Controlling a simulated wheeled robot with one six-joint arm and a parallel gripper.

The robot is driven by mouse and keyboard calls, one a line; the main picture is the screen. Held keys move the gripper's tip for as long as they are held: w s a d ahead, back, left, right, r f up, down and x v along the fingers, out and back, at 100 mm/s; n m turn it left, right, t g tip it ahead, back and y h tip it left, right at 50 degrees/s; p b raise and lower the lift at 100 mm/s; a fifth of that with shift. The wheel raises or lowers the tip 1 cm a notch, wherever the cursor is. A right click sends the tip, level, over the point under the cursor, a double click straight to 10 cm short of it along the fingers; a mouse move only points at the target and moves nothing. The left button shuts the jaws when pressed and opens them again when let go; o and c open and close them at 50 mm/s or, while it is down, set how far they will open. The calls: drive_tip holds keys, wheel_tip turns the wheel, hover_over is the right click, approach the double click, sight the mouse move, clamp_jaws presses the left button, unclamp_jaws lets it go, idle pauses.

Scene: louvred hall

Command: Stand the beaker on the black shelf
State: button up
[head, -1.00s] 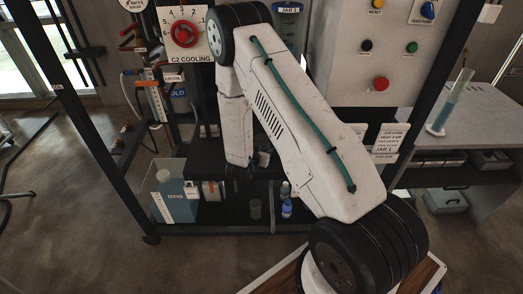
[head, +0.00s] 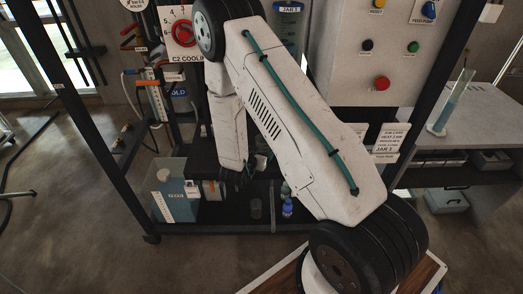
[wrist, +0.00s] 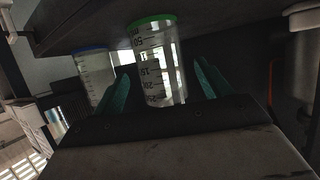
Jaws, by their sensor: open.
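In the wrist view a clear graduated vessel with a green ring (wrist: 162,65), seemingly the beaker, shows between the teal fingers of my gripper (wrist: 161,78). The gripper is open, with a gap visible on both sides of the vessel. The vessel's green-ringed end meets a dark board at the top of that view. In the head view my gripper (head: 242,178) is low in front of the black rack, small and partly hidden by my own arm. I cannot pick out the green-ringed vessel there. Which board is the task's black shelf is unclear.
A second vessel with a blue ring (wrist: 95,72) is close to the left finger. On the rack's low board (head: 232,217) stand a clear cup (head: 256,208) and a blue bottle (head: 287,208). A large blue-filled container (head: 175,198) stands left. Rack posts flank the space.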

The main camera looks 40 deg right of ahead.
drive_tip(key=v, duration=0.7)
drive_tip(key=w+a+r+n+t+y, duration=0.1)
drive_tip(key=w+a+r+y, duration=0.1)
drive_tip(key=a+r+y, duration=0.3)
drive_tip(key=w+a+r+n+y, duration=0.1)
drive_tip(key=w+a+r+y, duration=0.15)
drive_tip(key=r, duration=0.35)
drive_tip(key=s+a+r+n+g+y, duration=0.1)
drive_tip(key=s+a+r+n+y, duration=0.1)
drive_tip(key=s+a+r, duration=0.3)
drive_tip(key=s+a+r+n+y, duration=0.1)
drive_tip(key=a+r+n+y, duration=0.15)
drive_tip(key=r, duration=0.55)
drive_tip(key=s+d+r+n+g, duration=0.1)
drive_tip(key=s+r+g, duration=0.1)
drive_tip(key=s, duration=0.7)
drive_tip(key=s+d+r+n+g, duration=0.2)
drive_tip(key=s+r, duration=0.3)
drive_tip(key=s, duration=0.4)
drive_tip(key=s+d+r+n+g, duration=0.1)
drive_tip(key=s+r, duration=0.3)
drive_tip(key=s, duration=0.5)
drive_tip(key=shift+s+d+n+g+h, duration=0.25)
drive_tip(key=shift+s+n+g+h, duration=0.15)
drive_tip(key=shift+g, duration=0.1)
